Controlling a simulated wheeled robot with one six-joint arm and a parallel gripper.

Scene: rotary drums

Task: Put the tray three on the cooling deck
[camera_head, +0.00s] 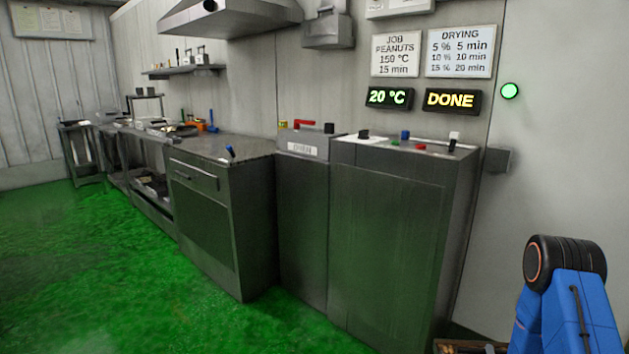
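I cannot pick out tray three in the head view, and no tray with a readable number shows. I cannot tell which surface is the cooling deck. A long steel counter (155,141) runs along the wall at the left back, with several small dark and metal items on it, too small to make out. A blue arm part with a black round joint (565,262), which looks like my own arm, stands at the lower right. My gripper is not in view.
Steel cabinets (385,245) stand along the wall, with small coloured knobs on top. Displays read 20 °C (390,98) and DONE (452,100); a round green lamp (510,91) is lit. A drawer cabinet (222,220) stands left of them. The green floor (110,270) is clear at left.

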